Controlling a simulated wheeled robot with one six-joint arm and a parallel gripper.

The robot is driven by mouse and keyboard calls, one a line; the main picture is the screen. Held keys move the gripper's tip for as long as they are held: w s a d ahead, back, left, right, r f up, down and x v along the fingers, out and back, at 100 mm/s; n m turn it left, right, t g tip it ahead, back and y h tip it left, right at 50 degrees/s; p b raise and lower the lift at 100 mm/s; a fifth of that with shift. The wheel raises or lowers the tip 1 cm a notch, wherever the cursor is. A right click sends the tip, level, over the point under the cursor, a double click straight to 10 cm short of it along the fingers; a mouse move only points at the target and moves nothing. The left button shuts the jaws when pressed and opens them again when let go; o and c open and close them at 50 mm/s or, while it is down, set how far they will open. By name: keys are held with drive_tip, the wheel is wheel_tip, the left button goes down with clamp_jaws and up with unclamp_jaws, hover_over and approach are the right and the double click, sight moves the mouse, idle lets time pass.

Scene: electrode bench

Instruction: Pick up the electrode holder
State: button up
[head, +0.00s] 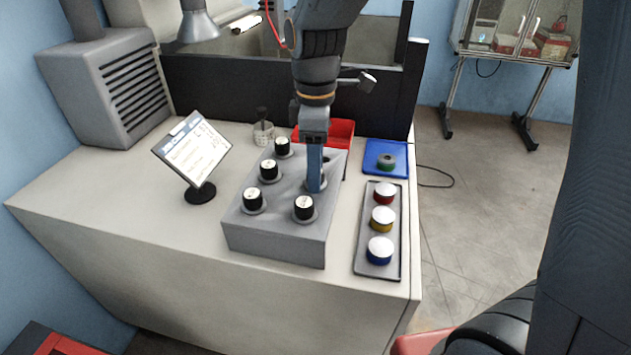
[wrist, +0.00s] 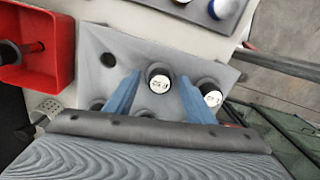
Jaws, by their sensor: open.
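A grey block (head: 275,241) on the bench carries several black cylinders with white labelled tops, in two rows. I take these for the electrode holders; the pictures do not show which one is meant. My gripper (head: 315,190) points down over the right row, with its blue fingers close to the block. In the wrist view the open fingers (wrist: 160,80) stand to either side of one black cylinder (wrist: 154,88), with gaps visible. Another cylinder (wrist: 207,83) stands just outside the right finger. An empty hole (wrist: 108,60) shows outside the left finger. Others are partly hidden by my gripper.
A red bin (head: 343,129) stands behind the block. A blue tray (head: 372,168) with a green ring and a grey tray (head: 367,268) with red, yellow and blue jars lie right. A tilted sign (head: 192,150) stands left. The bench's left part is clear.

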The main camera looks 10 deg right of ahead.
clamp_jaws()
drive_tip(key=shift+r, duration=0.1)
